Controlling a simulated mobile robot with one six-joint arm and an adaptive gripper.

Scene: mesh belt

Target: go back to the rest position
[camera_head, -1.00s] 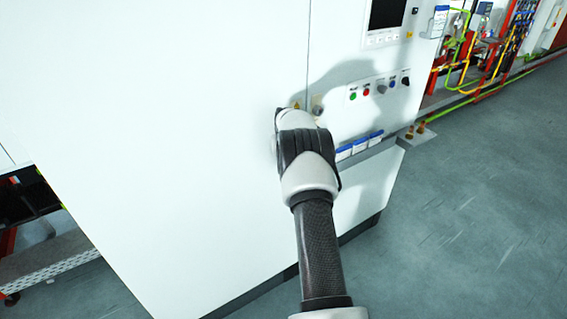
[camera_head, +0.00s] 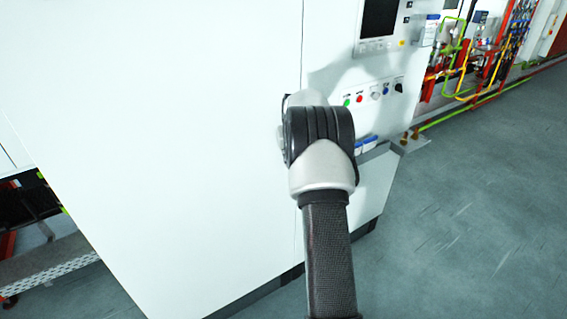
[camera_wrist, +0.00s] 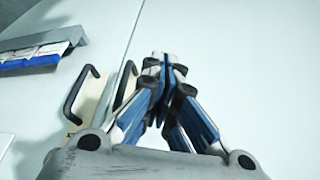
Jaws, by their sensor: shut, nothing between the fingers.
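My gripper (camera_wrist: 164,68) shows in the wrist view with its blue and grey fingers together and nothing between them. It points toward the white cabinet front, and I see no contact with it. In the head view my arm reaches up in front of the white cabinet (camera_head: 180,130) and hides the gripper.
The cabinet carries a screen (camera_head: 378,18) and a row of buttons (camera_head: 372,94). In the wrist view a black handle (camera_wrist: 82,92) and a shelf with blue-edged cards (camera_wrist: 40,55) stand left of the gripper. Pipes (camera_head: 470,50) line the far wall. Grey floor (camera_head: 470,190) is clear at right.

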